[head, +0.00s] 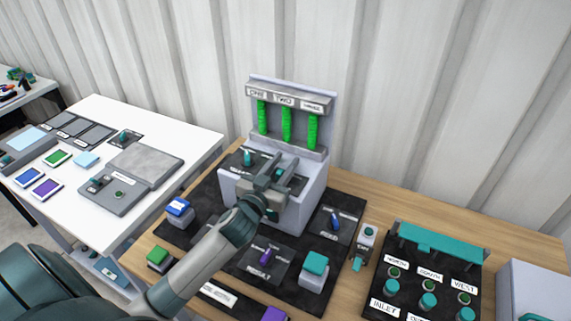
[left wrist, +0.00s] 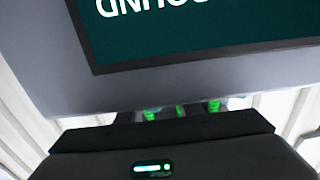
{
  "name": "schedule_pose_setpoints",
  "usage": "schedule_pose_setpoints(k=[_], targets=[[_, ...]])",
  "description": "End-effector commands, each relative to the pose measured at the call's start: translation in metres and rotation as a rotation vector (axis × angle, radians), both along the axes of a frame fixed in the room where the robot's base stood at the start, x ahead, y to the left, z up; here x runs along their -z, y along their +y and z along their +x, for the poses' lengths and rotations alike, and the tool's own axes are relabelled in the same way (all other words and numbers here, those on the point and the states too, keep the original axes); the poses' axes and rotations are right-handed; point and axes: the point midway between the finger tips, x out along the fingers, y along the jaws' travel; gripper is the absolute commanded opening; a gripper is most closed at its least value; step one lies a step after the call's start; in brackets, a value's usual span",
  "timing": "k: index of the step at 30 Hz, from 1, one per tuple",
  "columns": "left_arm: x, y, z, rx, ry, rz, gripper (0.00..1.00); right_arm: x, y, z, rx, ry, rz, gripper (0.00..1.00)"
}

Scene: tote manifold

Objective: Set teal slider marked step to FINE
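A grey console (head: 312,195) stands on a dark panel, with a teal knob (head: 247,158) on the left of its sloped face. My left gripper (head: 277,168) is over the middle of that face, with its two fingers apart and a bit of teal showing near them. The fingers hide much of the face. I cannot read which control is marked step or where FINE is. The left wrist view shows a dark green screen (left wrist: 200,25) with cut-off, upside-down lettering, and no fingertips. My right gripper is not in view.
Three green columns (head: 286,124) labelled ONE, TWO and THREE rise behind the gripper. A blue button box (head: 178,207), a teal button box (head: 315,264) and a purple knob (head: 265,255) surround the console. A teal-knobbed manifold (head: 430,262) stands at right. A white table (head: 190,135) is at left.

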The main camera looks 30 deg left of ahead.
Motion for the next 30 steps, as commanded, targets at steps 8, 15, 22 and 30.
schedule_pose_setpoints(k=[8, 15, 22, 30], targets=[[0.001, -0.001, -0.003, 0.002, 0.000, -0.002, 0.33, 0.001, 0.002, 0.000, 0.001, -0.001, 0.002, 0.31], [0.003, -0.002, -0.024, 0.002, 0.001, -0.002, 0.33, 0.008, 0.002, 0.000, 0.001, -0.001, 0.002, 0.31], [0.004, -0.004, -0.062, 0.001, 0.001, -0.002, 0.33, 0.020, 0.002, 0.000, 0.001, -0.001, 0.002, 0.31], [0.004, -0.006, -0.111, 0.001, 0.001, -0.003, 0.33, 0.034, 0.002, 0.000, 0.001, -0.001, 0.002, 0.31]])
